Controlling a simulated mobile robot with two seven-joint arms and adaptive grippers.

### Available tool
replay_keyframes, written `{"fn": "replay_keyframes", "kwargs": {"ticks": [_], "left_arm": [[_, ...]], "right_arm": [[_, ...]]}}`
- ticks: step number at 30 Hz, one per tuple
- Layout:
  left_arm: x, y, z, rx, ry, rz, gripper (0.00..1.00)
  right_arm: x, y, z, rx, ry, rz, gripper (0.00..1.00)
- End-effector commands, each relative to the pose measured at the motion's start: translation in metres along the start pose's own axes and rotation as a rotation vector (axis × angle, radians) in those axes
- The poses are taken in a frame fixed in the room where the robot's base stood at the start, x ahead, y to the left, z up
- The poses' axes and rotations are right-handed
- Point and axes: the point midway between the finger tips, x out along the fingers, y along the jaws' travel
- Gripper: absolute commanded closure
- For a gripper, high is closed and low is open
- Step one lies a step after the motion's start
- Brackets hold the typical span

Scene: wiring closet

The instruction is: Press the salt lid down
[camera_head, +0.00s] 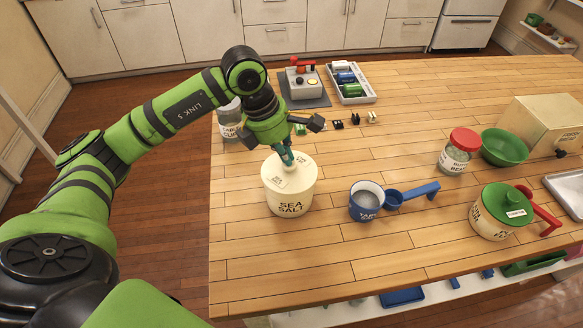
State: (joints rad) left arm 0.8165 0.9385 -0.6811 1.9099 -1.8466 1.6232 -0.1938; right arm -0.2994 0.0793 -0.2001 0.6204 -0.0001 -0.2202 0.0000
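The sea salt crock (288,199) is a cream round pot with dark SEA SALT lettering, standing upright near the table's left edge. Its cream lid (272,174) sits on top; from this angle I cannot tell whether it is fully seated. My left gripper (288,160) points down over the middle of the lid, with a narrow teal part reaching at or just above it. Contact is not clear, and the finger opening cannot be made out. The lid's centre is partly hidden by the gripper. My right gripper is not in view.
A glass jar (229,119) stands behind my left forearm. A blue-and-white mug (366,206) and blue scoop (412,194) are right of the crock. Farther right are a red-lidded jar (455,158), green bowl (506,147) and green-lidded crock (490,219). The front table is clear.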

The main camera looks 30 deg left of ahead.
Motion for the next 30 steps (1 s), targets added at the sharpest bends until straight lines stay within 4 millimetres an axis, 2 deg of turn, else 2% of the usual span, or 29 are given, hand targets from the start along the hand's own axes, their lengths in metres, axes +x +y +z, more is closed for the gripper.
{"fn": "replay_keyframes", "kwargs": {"ticks": [30], "left_arm": [[0.0042,-0.0019,-0.0022,0.000,0.007,-0.007,1.00]], "right_arm": [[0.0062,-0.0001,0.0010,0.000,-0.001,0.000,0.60]]}}
